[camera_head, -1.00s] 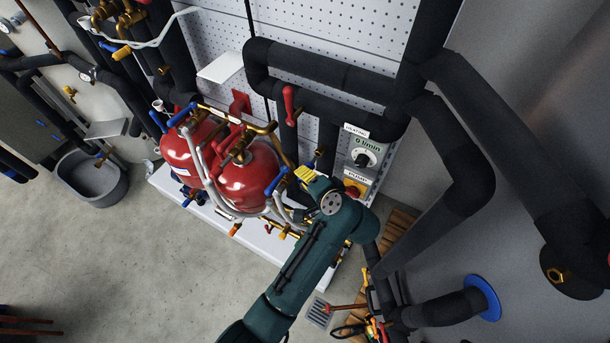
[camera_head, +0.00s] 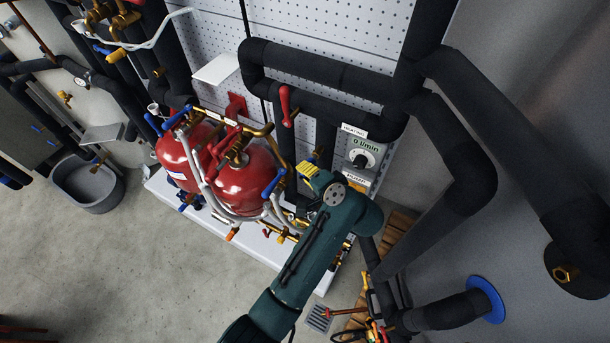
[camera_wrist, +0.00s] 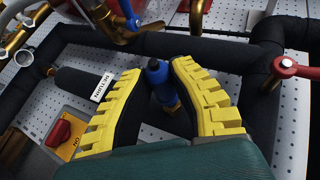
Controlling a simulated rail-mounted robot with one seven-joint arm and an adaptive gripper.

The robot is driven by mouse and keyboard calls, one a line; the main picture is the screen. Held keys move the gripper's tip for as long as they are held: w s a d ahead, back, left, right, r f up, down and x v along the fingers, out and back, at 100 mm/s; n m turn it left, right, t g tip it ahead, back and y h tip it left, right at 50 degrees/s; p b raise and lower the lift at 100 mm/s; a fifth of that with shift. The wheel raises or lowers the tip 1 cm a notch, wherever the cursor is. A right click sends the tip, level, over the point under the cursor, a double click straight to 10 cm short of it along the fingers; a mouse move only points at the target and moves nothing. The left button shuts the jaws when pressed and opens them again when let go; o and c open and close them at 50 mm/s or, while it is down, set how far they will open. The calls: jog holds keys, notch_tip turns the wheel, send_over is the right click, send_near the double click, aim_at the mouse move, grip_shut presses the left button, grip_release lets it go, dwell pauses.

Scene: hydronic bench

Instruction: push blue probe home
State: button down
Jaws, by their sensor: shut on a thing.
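The blue probe (camera_wrist: 165,88), a blue body with a dark cap, sits between the two yellow ribbed fingers of my gripper (camera_wrist: 158,70) in the wrist view. The gripper is shut on it. The probe's lower part is hidden between the fingers, and I cannot tell how it sits in any socket. In the head view my gripper (camera_head: 308,170) shows as a small yellow patch right of the red tanks and left of the heating dial. The probe cannot be made out there.
Two red tanks (camera_head: 243,187) with brass and blue-handled valves stand close on the left. Black insulated pipes (camera_head: 320,68) run behind and to the right. The wrist view shows a red pump switch (camera_wrist: 62,133), a red valve handle (camera_wrist: 290,68) and a "RETURN" pipe label (camera_wrist: 103,86).

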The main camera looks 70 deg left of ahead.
jog(key=shift+w+a+b, duration=0.6)
jog(key=shift+w+b, duration=0.1)
jog(key=shift+w, duration=0.05)
jog(key=c, duration=1)
grip_release()
jog(key=v, duration=1.2)
